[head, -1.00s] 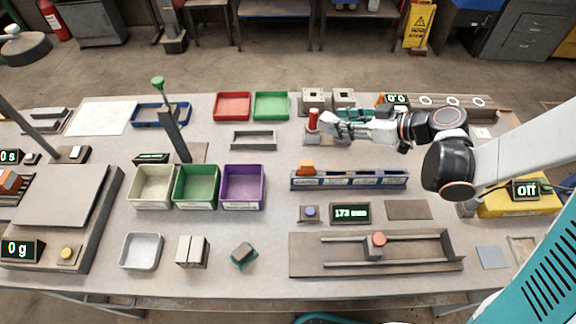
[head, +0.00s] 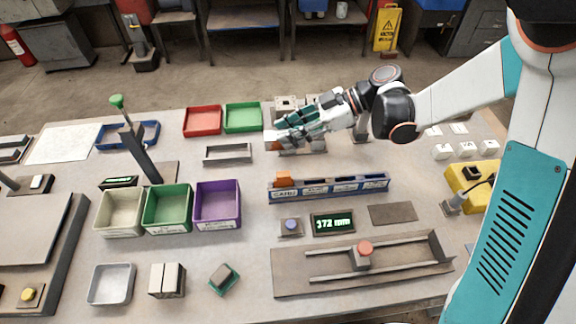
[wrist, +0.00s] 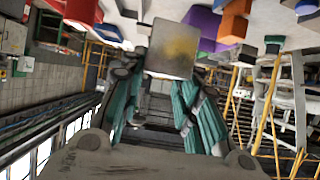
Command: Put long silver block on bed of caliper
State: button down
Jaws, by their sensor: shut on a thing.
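My gripper (head: 288,137) is raised over the back middle of the bench, its fingers pointing left. In the wrist view it is shut on a silver-grey block (wrist: 172,48) with a yellow-brown patch on its face. The block (head: 275,141) shows small at the fingertips in the head view, and its full length cannot be told. The caliper (head: 315,281) lies at the front right, with a flat grey-brown bed, two rails and a slider with a red knob (head: 365,248). No block shows on its bed. Its display (head: 333,223) seems to read 172 mm.
A blue slotted rack (head: 330,188) with an orange piece stands between my gripper and the caliper. White, green and purple bins (head: 217,204) are to the left. A grey tray (head: 111,284), pale blocks (head: 166,281) and a dark block on green (head: 223,277) lie in front.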

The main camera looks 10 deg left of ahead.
notch_tip(320, 180, down, 12)
jog(key=b, duration=0.3)
jog(key=shift+r+b, duration=0.2)
jog(key=shift+b, duration=0.15)
jog(key=shift+r, duration=0.1)
jog(key=c, duration=1.2)
grip_release()
jog(key=p+v, duration=0.3)
jog(key=v, duration=0.9)
